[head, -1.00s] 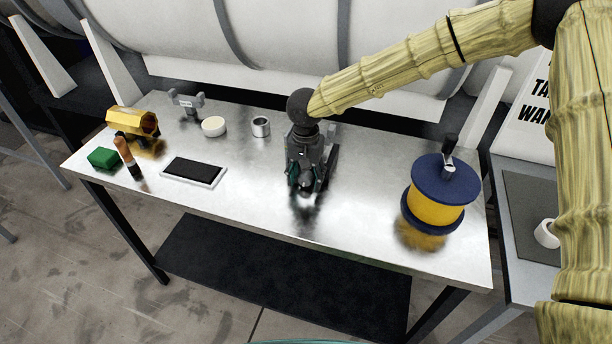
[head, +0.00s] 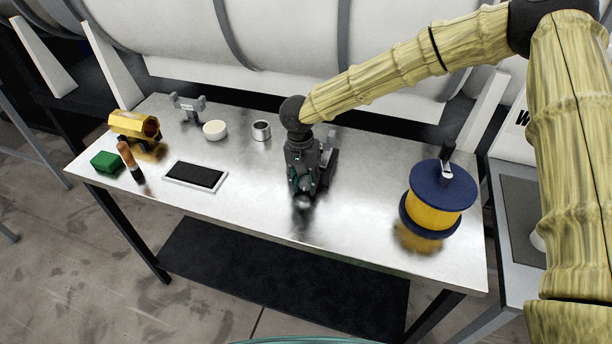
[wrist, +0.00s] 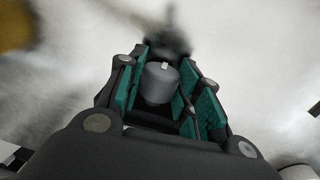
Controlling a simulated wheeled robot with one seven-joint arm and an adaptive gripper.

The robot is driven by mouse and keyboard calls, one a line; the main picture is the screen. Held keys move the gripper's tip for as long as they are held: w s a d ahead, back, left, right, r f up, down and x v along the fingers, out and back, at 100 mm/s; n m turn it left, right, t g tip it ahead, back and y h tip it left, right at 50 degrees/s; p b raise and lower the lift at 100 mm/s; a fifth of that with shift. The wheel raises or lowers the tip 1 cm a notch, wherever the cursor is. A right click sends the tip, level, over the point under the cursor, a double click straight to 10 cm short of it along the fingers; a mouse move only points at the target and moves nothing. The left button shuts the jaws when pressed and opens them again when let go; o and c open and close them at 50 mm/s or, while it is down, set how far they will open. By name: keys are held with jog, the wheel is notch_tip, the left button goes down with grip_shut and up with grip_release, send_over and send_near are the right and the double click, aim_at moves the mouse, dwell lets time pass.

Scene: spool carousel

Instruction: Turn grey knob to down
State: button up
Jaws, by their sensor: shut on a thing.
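The grey knob (wrist: 159,84) is a short round cylinder with a small white mark at its upper edge in the wrist view. My gripper (wrist: 158,92) points down, with its teal-padded fingers on both sides of the knob, shut on it. In the head view my gripper (head: 304,186) is low over the middle of the metal table and hides the knob. Which way the white mark points relative to the table cannot be told from the head view.
On the metal table (head: 265,205), a blue and yellow spool (head: 433,212) stands at right. A black pad in a white frame (head: 196,176), a white round piece (head: 215,130), a metal ring (head: 261,131), a green block (head: 106,161) and a yellow hexagonal piece (head: 133,125) lie left.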

jog(key=shift+h+p, duration=0.5)
jog(key=shift+p, duration=0.25)
jog(key=shift+s, duration=0.1)
jog(key=o, duration=1)
jog(key=shift+a, duration=0.1)
jog(key=shift+o, duration=0.2)
jog(key=shift+r, duration=0.1)
notch_tip(320, 180, up, 12)
jog(key=a, duration=0.1)
jog(key=shift+w+a, duration=0.3)
jog(key=shift+a, duration=0.05)
jog(key=shift+f, duration=0.2)
